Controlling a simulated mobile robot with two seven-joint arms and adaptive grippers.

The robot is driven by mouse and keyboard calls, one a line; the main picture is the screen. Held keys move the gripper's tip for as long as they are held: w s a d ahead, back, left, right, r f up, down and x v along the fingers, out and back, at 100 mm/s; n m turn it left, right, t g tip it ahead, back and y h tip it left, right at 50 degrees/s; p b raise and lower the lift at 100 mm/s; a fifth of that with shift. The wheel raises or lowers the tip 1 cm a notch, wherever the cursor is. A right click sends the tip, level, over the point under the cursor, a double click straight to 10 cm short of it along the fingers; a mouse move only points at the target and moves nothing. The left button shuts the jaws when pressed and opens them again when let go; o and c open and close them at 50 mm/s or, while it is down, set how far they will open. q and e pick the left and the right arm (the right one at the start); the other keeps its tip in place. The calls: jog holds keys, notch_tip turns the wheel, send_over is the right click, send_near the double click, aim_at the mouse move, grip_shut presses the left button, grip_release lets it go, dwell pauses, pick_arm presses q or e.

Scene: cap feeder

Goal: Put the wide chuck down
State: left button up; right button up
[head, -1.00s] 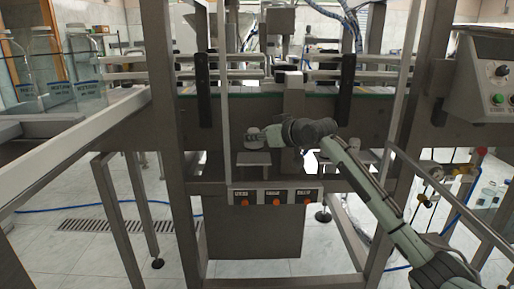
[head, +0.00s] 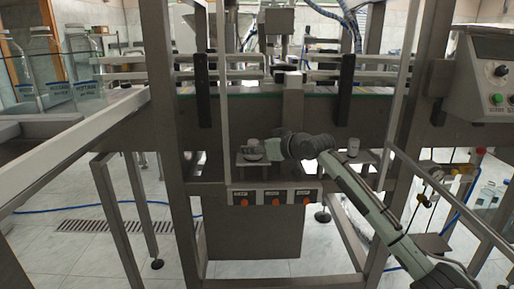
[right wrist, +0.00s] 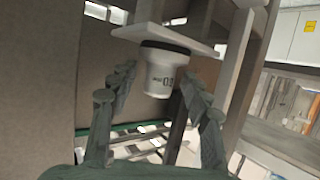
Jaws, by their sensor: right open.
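The wide chuck (head: 253,146), a small pale cup shape, stands on the left small shelf (head: 239,160) under the machine beam. In the right wrist view the chuck (right wrist: 163,76) is white with a dark band and printed marks, its banded end against the pale shelf plate (right wrist: 196,42). My right gripper (head: 262,150) is beside it at the shelf. In the wrist view its open fingers (right wrist: 155,105) lie either side of the chuck, with gaps showing. My left gripper is not in view.
Another small pale part (head: 353,146) stands to the right, behind my right arm. A panel with orange buttons (head: 275,198) sits just below the shelves. Upright metal posts (head: 224,100) stand close to the left shelf. A control box (head: 485,75) is at the right.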

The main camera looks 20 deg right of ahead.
jog(key=shift+r, duration=0.15)
jog(key=v, duration=1.1)
jog(key=s+f+g+h, duration=0.1)
jog(key=s+f+g, duration=0.1)
jog(key=s+f, duration=0.5)
jog(key=s+a+f+m+g+h, duration=0.1)
jog(key=s+f, duration=0.2)
jog(key=f, duration=0.9)
jog(key=s+f+g+h, duration=0.1)
jog(key=s+f+g, duration=0.1)
jog(key=s+f, duration=0.5)
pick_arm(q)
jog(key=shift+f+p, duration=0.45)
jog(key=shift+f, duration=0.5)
pick_arm(e)
jog(key=s+f+g+h, duration=0.1)
jog(key=s+f+g, duration=0.1)
jog(key=s+f, duration=0.7)
jog(key=s+d+f+m+g+h, duration=0.1)
jog(key=s+f+g, duration=0.2)
jog(key=s+f, duration=0.6)
jog(key=shift+s+d+f+h, duration=0.3)
jog(key=shift+s+h, duration=0.1)
jog(key=shift+s, duration=0.25)
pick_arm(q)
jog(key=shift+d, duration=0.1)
